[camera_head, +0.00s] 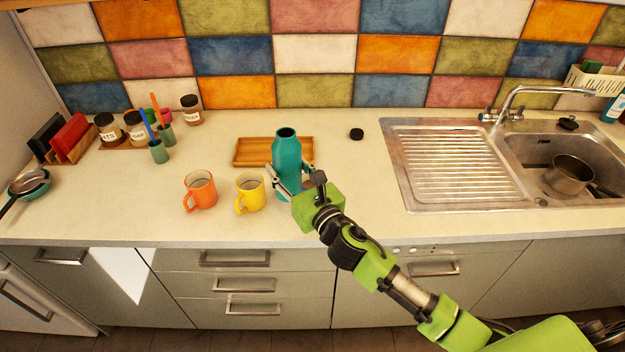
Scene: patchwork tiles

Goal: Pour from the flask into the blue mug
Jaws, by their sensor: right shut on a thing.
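The teal flask (286,152) is upright near the middle of the counter, with its mouth open at the top. My right gripper (291,182) is shut on its lower body from the right front. The gripper hides part of the flask's base, and I cannot tell whether it touches the counter. An orange mug (200,191) and a yellow mug (249,194) stand upright to the left of the flask, the yellow one closer. My left gripper is not in view.
A wooden tray (243,153) lies behind the flask. A black cap (356,134) lies at the back. The sink (535,150) with a pot (569,174) is at the right. The front right counter is clear.

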